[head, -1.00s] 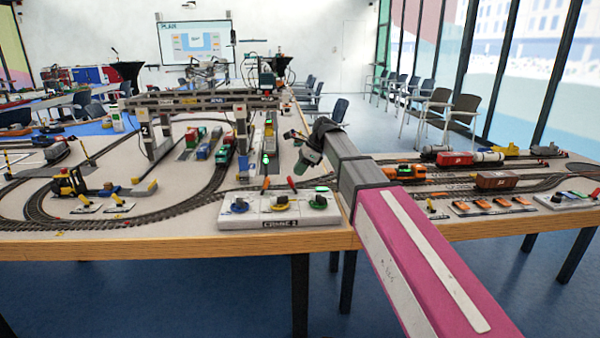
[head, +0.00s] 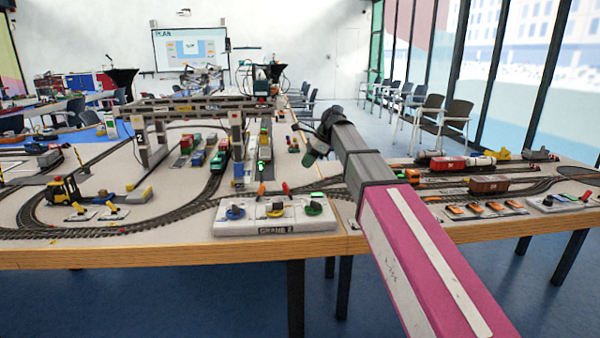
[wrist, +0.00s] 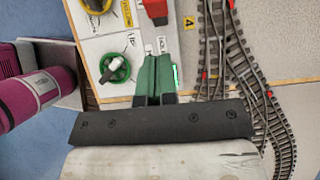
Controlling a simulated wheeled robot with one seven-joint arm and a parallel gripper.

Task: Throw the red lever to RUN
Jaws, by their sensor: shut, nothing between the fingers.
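The red lever (head: 286,188) stands at the back right of the white CRANE 2 control panel (head: 290,226), its top tilted to the left in the head view. In the wrist view the red lever (wrist: 155,10) shows at the top edge, partly cut off. My gripper (head: 310,158) is above and behind the panel's right end. In the wrist view its green fingers (wrist: 153,75) are together and empty, pointing towards the lever with a visible gap. Small labels lie between fingertips and lever, too small to read. A green lit strip (wrist: 176,76) shows beside the fingers.
The panel carries blue, yellow and green knobs (head: 314,208); the green knob (wrist: 115,68) is close left of my fingers in the wrist view. An orange-tipped lever (head: 261,189) stands left of the red one. Tracks (wrist: 225,60) and a gantry crane (head: 200,104) are near.

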